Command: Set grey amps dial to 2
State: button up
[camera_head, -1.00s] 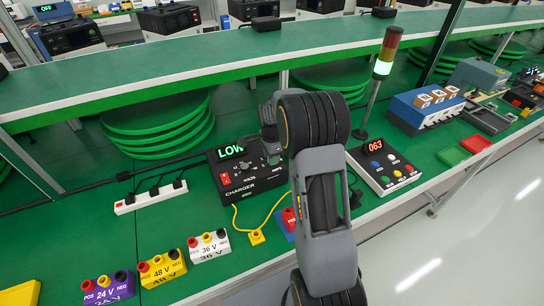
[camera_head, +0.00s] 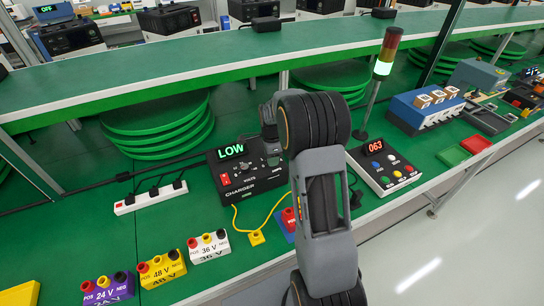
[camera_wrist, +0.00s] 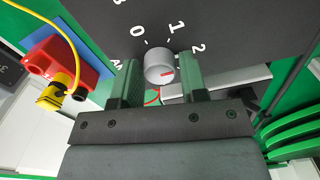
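The grey amps dial (camera_wrist: 159,65) shows in the wrist view on the dark charger face, with a red pointer mark toward its lower right. White numbers 0, 1 and 2 curve above it; the mark does not clearly line up with any of them. My gripper (camera_wrist: 161,68) has one finger on each side of the dial, very close to it; whether the fingers touch it I cannot tell. In the head view the charger (camera_head: 246,186) has a green LOW display and a red switch, and my arm hides its right part, with the amps dial.
A yellow cable and a red socket block (camera_wrist: 67,62) lie beside the charger. A white power strip (camera_head: 150,198) and 24 V, 48 V and 36 V blocks (camera_head: 163,270) stand to the left. A panel reading 063 (camera_head: 384,166) and a light tower (camera_head: 383,67) stand right of my arm.

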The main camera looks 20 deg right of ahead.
aim_at(272, 169)
jog(key=o, duration=0.3)
notch_tip(272, 169, up, 14)
jog(key=shift+f, duration=0.1)
dwell(0.6)
dwell(0.5)
jog(key=s+a+n+t, duration=0.1)
jog(key=s+a+n, duration=0.2)
jog(key=s+n, duration=0.3)
jog(key=s+a+n+t, duration=0.1)
jog(key=s+a+n, duration=0.3)
jog(key=s+n, duration=0.3)
jog(key=s+a+n+t, duration=0.1)
jog(key=s+a+n, duration=0.2)
jog(key=s+n, duration=0.4)
jog(key=shift+s+a+f+t+p, duration=0.1)
jog(key=shift+s+a+t+p, duration=0.1)
jog(key=shift+s, duration=0.25)
jog(key=shift+s+a+t+p, duration=0.1)
jog(key=shift+s+a, duration=0.05)
jog(key=shift+s, duration=0.3)
